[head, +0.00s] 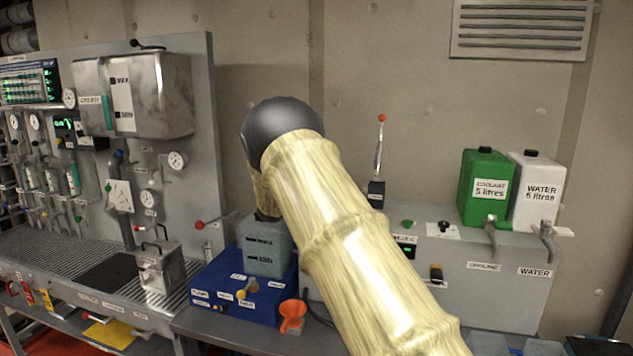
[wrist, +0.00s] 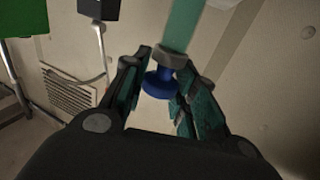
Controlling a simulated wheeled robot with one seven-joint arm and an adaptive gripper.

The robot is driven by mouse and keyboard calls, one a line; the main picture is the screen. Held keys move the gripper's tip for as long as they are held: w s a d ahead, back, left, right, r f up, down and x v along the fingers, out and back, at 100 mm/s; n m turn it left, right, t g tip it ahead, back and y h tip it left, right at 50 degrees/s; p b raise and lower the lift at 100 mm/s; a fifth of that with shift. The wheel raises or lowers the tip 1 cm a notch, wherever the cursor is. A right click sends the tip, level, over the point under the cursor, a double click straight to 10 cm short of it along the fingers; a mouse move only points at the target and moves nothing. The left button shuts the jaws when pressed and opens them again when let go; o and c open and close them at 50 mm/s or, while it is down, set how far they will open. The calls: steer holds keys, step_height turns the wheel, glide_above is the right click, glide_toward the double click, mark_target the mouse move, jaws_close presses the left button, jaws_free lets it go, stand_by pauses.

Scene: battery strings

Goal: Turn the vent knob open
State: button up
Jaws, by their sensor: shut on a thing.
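In the wrist view, a small blue knob (wrist: 158,84) sits below a grey collar at the end of a teal tube (wrist: 183,28). My gripper (wrist: 160,72) has its fingers closed in on either side of this knob. No label on the knob is readable, so I cannot tell from a marking that it is the vent knob. How far it is turned cannot be told. In the head view my arm covers the gripper and the knob.
A blue box (head: 209,286) with a grey tank (head: 264,262) stands beside my arm. An orange funnel (head: 292,316) is at its front. A gauge panel (head: 203,90) stands at left. Green (head: 487,162) and white (head: 537,187) containers stand right. A red-tipped lever (head: 378,160) rises behind.

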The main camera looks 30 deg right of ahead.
steer(key=m+g, duration=0.1)
steer(key=g, duration=0.1)
steer(key=m+g+h, duration=0.1)
steer(key=m+g, duration=0.1)
steer(key=g, duration=0.1)
steer(key=shift+w+d+r+m+g, duration=0.1)
steer(key=shift+r+m+g, duration=0.2)
steer(key=shift+m+g+b, duration=0.35)
steer(key=shift+m+g, duration=0.45)
steer(key=shift+g, duration=0.3)
steer(key=shift+r+g, duration=0.15)
steer(key=shift+g, duration=0.15)
steer(key=o, duration=1.1)
steer(key=shift+w, duration=0.1)
steer(key=shift+c, duration=0.2)
steer(key=shift+s, duration=0.2)
steer(key=shift+w+a+f, duration=0.1)
steer(key=shift+a+f, duration=0.2)
steer(key=shift+f, duration=0.05)
steer(key=shift+a, duration=0.35)
steer(key=a, duration=1.1)
steer(key=shift+w+r, duration=0.2)
steer(key=shift+w, duration=0.25)
